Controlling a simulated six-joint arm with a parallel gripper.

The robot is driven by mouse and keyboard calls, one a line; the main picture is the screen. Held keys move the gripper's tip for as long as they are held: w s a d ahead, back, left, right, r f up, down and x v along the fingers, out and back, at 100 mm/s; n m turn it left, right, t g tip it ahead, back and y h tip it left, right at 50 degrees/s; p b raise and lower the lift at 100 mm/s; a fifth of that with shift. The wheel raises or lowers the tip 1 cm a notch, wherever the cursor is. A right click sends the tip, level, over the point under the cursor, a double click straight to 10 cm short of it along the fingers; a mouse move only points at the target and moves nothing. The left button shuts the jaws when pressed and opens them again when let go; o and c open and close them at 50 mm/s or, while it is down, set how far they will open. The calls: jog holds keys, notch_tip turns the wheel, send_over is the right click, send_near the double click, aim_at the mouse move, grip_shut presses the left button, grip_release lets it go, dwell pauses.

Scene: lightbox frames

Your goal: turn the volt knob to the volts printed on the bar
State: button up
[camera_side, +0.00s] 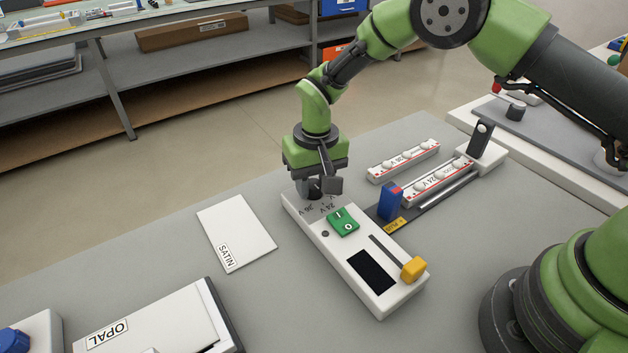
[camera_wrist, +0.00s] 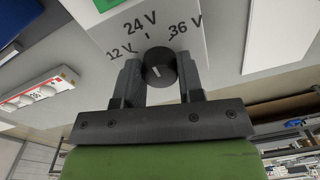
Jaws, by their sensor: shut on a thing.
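The dark round volt knob (camera_wrist: 160,72) sits at the end of the white control box (camera_side: 337,262), among the printed marks 12 V, 24 V and 36 V. My gripper (camera_wrist: 159,62) is shut on the knob, one finger on each side. A short white line on the knob points roughly toward 24 V. In the side view my gripper (camera_side: 318,186) comes down over the knob and mostly hides it. A white bar with round lamps (camera_side: 437,183) lies in a dark fixture; its print looks like 24 V. A second bar (camera_side: 404,160) lies behind it, its print perhaps 36 V.
The box also carries a green rocker switch (camera_side: 342,222), a dark display (camera_side: 371,271) and a yellow slider knob (camera_side: 413,268). A blue block (camera_side: 390,201) stands at the bar's near end. A SATIN sheet (camera_side: 236,234) and an OPAL panel (camera_side: 152,325) lie to the left.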

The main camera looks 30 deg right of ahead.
aim_at(316, 183)
dwell(0.3)
jog(key=o, duration=0.9)
jog(key=shift+o, duration=0.2)
jog(key=shift+r, duration=0.1)
notch_tip(316, 183, up, 10)
jog(key=shift+d, duration=0.2)
